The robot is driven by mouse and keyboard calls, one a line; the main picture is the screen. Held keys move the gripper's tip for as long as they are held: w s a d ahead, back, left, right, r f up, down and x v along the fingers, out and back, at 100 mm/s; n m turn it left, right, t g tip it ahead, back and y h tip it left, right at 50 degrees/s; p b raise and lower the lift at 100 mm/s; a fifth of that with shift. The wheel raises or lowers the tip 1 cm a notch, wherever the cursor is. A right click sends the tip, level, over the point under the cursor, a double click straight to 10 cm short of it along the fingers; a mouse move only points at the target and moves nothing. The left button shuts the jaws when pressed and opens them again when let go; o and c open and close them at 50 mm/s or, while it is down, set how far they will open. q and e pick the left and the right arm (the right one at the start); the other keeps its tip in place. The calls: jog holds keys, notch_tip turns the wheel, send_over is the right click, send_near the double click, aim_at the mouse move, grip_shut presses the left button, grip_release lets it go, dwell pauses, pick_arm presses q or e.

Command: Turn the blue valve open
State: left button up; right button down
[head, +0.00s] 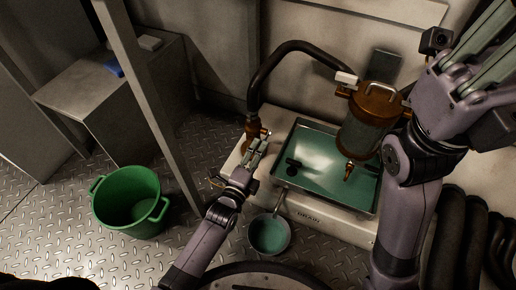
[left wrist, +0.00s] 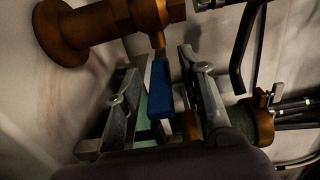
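The blue valve handle (left wrist: 160,88) shows in the left wrist view, hanging from a bronze valve body (left wrist: 140,14) on a pipe. My left gripper (head: 260,149) is open, with one finger on each side of the blue handle; a gap shows on both sides. In the head view the gripper is at the bronze fitting (head: 253,128) at the lower end of the dark curved hose, and the blue handle is hidden there. My right gripper (head: 488,48) is raised at the upper right. Its fingers look apart, with the tips near or past the picture edge.
A metal tray (head: 326,127) of green liquid lies right of the valve, below a bronze-capped canister (head: 366,120). A small round pan (head: 269,234) sits in front.

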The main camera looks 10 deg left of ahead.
pick_arm(q)
jog(key=shift+c, duration=0.2)
grip_shut()
dwell(0.6)
